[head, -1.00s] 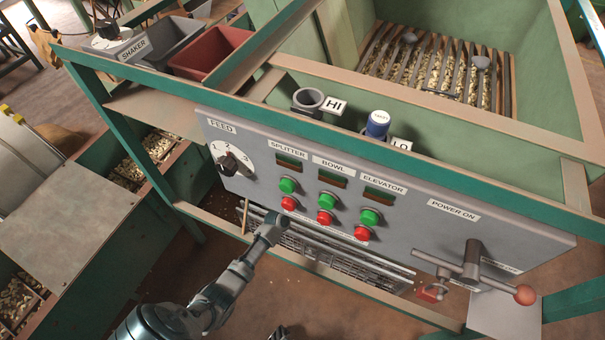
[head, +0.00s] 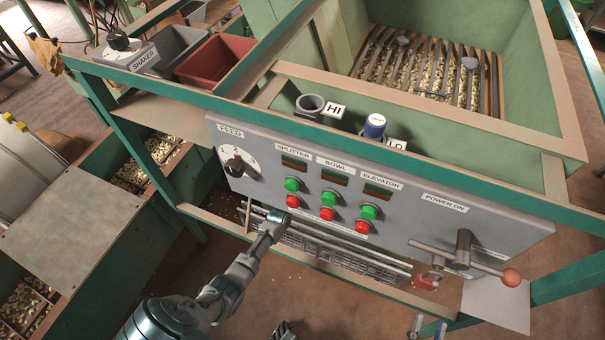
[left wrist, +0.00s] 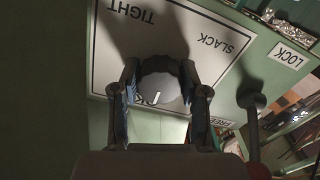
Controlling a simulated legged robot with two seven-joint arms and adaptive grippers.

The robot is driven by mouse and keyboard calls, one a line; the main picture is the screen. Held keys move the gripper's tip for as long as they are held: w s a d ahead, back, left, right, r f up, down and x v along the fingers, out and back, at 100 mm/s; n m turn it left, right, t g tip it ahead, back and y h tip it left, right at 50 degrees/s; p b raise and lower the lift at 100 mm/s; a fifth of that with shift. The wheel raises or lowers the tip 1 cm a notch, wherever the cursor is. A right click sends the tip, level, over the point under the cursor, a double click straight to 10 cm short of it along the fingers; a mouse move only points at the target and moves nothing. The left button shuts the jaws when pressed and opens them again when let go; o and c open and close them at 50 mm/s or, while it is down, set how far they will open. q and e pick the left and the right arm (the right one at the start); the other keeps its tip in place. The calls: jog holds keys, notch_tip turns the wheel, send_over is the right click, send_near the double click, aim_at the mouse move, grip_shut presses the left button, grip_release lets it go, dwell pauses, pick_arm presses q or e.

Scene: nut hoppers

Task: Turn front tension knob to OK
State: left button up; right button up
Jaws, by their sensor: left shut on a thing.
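In the left wrist view a round grey knob (left wrist: 165,82) sits on a white plate (left wrist: 110,55) marked TIGHT and SLACK. A short white mark shows on the knob's near side, beside lettering that is partly covered. My left gripper (left wrist: 159,76) is around the knob, one finger on each side, shut on it. In the head view the knob and the left gripper cannot be made out. Fingertips of my right gripper (head: 428,328) show at the bottom edge, apart and with nothing between them. The rest of it is cut off.
A LOCK label (left wrist: 288,55) and a dark lever (left wrist: 251,103) are right of the plate. The head view shows a grey control panel (head: 400,215) with a feed dial (head: 237,163), green and red buttons and a red-tipped power handle (head: 510,277). Green frame rails cross the scene.

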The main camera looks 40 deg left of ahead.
pick_arm(q)
jog(key=shift+s+f+m, duration=0.15)
jog(key=shift+f+m, duration=0.15)
jog(key=shift+f, duration=0.05)
jog(key=o, duration=1.1)
jog(key=shift+o, duration=0.2)
jog(key=shift+r, duration=0.1)
jog(key=v, duration=1.1)
jog(key=shift+s, duration=0.4)
jog(key=shift+d, duration=0.2)
